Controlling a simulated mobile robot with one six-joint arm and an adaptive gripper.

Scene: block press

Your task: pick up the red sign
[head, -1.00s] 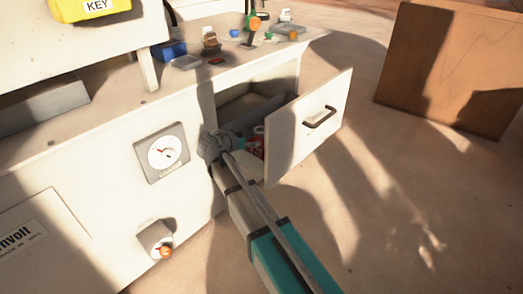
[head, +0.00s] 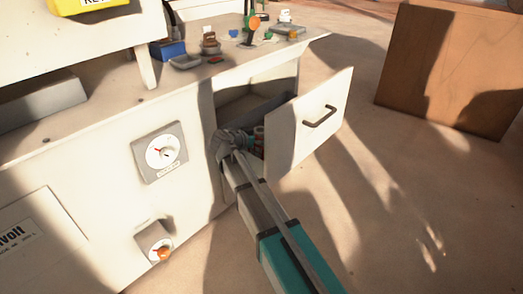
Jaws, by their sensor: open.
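My gripper (head: 230,143) is at the mouth of the pulled-out drawer (head: 310,122), beside its inner left edge. The gripper is open, though its fingers are small and partly hidden by my arm. Small reddish and pale items (head: 259,138) show in the drawer just right of the gripper, mostly hidden by the arm and the drawer front. A small flat red piece (head: 216,60) lies on the bench top. I cannot tell which of these, if any, is the red sign.
The white bench (head: 90,150) carries a blue box (head: 168,50), a grey tray (head: 185,62) and several small items. A round gauge (head: 161,152) and an orange knob (head: 164,253) are on its front. A wooden cabinet (head: 450,65) stands at the right; the floor between is clear.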

